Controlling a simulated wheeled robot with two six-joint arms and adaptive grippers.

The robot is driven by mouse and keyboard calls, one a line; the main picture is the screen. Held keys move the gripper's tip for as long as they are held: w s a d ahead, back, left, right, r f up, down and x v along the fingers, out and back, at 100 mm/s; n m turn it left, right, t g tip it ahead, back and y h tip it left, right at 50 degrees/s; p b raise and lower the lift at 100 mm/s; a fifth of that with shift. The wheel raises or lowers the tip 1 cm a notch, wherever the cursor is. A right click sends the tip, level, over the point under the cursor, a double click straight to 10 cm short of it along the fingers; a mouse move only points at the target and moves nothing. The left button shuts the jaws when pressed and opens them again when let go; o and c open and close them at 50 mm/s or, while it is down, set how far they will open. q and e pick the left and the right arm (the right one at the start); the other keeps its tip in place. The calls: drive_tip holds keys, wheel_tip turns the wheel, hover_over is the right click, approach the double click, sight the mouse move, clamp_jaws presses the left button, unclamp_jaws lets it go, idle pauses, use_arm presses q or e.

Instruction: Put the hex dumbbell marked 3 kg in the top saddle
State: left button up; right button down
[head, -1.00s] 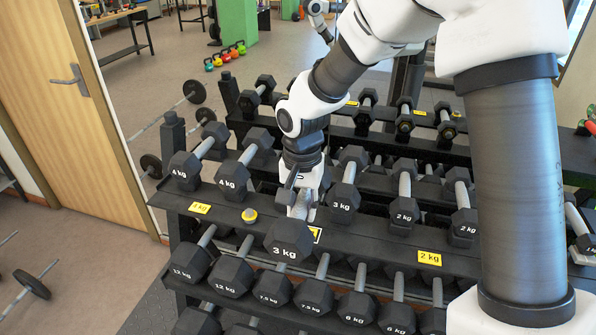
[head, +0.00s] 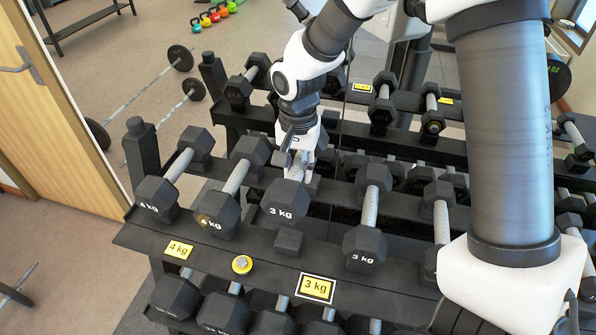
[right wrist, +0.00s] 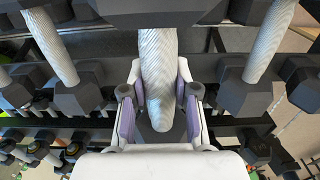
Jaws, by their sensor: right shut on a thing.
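My right gripper (head: 302,168) is shut on the handle of the 3 kg hex dumbbell (head: 285,204), a dark hex head with a grey knurled handle. The marked head faces me over the top shelf (head: 215,248). A dark saddle block (head: 288,241) shows just below and in front of that head; I cannot tell whether they touch. In the right wrist view, the handle (right wrist: 158,75) runs between the two fingers (right wrist: 159,115), and a dark head (right wrist: 150,12) is at the top. The dumbbell's far head is hidden in the head view. My left gripper is not in view.
A 4 kg dumbbell (head: 218,212) lies close on the left, with another 4 kg dumbbell (head: 157,198) beyond. A second 3 kg dumbbell (head: 365,247) lies on the right. More dumbbells fill the lower tier.

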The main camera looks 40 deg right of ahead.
sight(300, 165)
wheel_tip(300, 165, down, 8)
drive_tip(key=shift+d+p, duration=0.15)
drive_tip(key=shift+p, duration=0.25)
drive_tip(key=c, duration=1.2)
unclamp_jaws()
drive_tip(key=shift+s+f, duration=0.15)
drive_tip(key=shift+f, duration=0.05)
drive_tip(key=o, duration=0.3)
drive_tip(key=shift+r, duration=0.1)
wheel_tip(300, 165, up, 12)
drive_tip(key=shift+s+f+b, duration=0.1)
drive_tip(key=shift+b, duration=0.7)
drive_tip(key=shift+r, duration=0.2)
